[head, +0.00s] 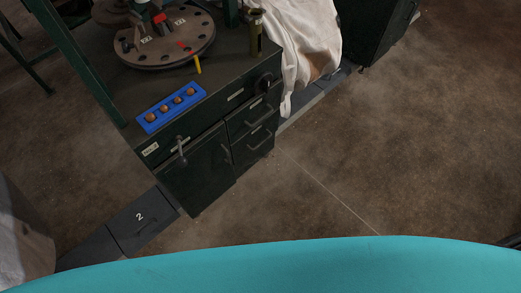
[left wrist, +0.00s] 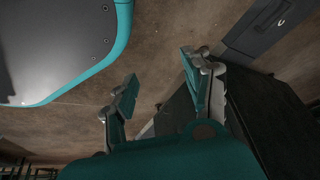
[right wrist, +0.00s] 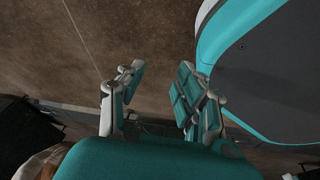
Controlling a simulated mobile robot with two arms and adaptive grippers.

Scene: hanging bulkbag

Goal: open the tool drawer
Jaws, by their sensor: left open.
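The dark green workbench cabinet (head: 205,170) stands in the upper left of the head view. On its right side are two stacked drawers with bar handles, an upper drawer (head: 243,118) and a lower drawer (head: 250,148). Both look shut. I cannot read which one is the tool drawer. My left gripper (left wrist: 160,88) is open and empty in the left wrist view, with brown floor beyond its fingers. My right gripper (right wrist: 160,78) is open and empty in the right wrist view, also over floor. Neither gripper shows in the head view.
A grey floor channel (head: 140,218) runs underneath. Floor right of the cabinet is clear.

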